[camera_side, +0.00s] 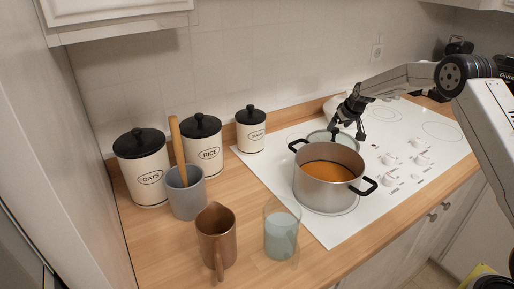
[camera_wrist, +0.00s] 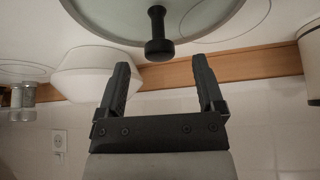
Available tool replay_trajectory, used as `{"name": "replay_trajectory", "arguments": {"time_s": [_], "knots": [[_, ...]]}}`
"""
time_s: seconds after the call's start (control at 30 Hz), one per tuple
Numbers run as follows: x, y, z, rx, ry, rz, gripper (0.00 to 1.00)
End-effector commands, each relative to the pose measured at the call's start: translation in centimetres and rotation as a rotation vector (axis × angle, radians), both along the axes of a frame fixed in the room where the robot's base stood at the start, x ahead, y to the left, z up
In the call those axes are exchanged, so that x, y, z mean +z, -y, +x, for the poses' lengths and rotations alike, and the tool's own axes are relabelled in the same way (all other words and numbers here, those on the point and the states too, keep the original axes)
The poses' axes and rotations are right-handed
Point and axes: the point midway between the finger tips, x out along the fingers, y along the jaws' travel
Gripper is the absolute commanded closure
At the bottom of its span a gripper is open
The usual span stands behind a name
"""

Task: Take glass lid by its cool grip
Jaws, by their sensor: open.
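The glass lid (camera_wrist: 110,12) lies on the cooktop behind the pot, with its black knob grip (camera_wrist: 158,38) standing up. In the side view the lid (camera_side: 317,136) shows only as a pale edge behind the pot rim; I cannot make out its knob there. My gripper (camera_side: 347,132) is above the lid, pointing down. In the wrist view my gripper (camera_wrist: 160,66) is open and empty, with the knob just beyond the fingertips and roughly centred between them, apart from both fingers.
A steel pot (camera_side: 325,190) of orange soup with black handles stands just in front of the lid. A white object (camera_wrist: 97,72) sits near the backsplash. Canisters (camera_side: 203,147), a utensil crock (camera_side: 187,197), a copper jug (camera_side: 216,240) and a glass (camera_side: 281,235) stand on the left counter.

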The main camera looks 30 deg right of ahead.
Motion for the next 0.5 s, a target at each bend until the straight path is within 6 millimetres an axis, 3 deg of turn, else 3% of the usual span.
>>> {"name": "replay_trajectory", "arguments": {"time_s": [0.5], "knots": [[-3.4,0.5,2.0,0.000,0.002,-0.002,0.13]]}}
